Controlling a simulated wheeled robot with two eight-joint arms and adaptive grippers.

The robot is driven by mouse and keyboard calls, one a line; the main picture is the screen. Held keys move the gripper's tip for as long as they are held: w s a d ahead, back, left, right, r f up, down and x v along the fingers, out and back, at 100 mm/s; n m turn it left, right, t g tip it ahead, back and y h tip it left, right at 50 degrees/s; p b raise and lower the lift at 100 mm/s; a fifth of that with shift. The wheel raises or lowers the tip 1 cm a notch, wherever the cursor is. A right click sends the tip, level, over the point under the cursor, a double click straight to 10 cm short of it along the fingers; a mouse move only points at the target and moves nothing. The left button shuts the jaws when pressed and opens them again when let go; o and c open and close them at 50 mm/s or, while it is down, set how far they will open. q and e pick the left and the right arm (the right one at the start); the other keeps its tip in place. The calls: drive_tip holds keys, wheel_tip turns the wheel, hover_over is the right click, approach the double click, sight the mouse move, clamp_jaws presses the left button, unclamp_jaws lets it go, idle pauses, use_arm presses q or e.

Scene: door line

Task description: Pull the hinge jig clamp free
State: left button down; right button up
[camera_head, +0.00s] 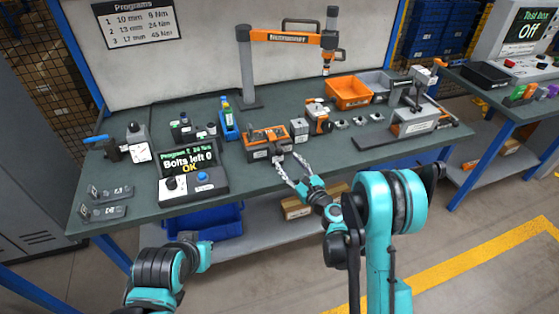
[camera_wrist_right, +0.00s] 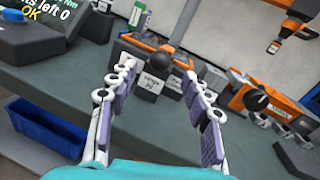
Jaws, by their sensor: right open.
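The hinge jig (camera_head: 262,137) is an orange and dark grey block with white labels on its front, near the middle of the bench's front edge. In the right wrist view the jig (camera_wrist_right: 175,88) stands just ahead, and a round black knob (camera_wrist_right: 157,61), seemingly its clamp handle, shows between the fingers. My right gripper (camera_head: 287,165) is open, its fingers spread toward the jig's front; it also shows in the right wrist view (camera_wrist_right: 160,78). Contact with the knob cannot be told. My left arm is low at the left, and its gripper is not in view.
A screwdriver control box (camera_head: 190,172) reading "Bolts left 0 OK" stands left of the jig. A grey block (camera_head: 299,130) and an orange-grey device (camera_head: 318,117) stand to its right. An orange bin (camera_head: 348,92) is behind. A blue bin (camera_head: 205,222) sits below the bench.

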sight(281, 155)
drive_tip(key=b+x, duration=0.1)
drive_tip(key=x, duration=0.6)
drive_tip(key=shift+w+a, duration=0.1)
drive_tip(key=shift+w, duration=0.05)
clamp_jaws()
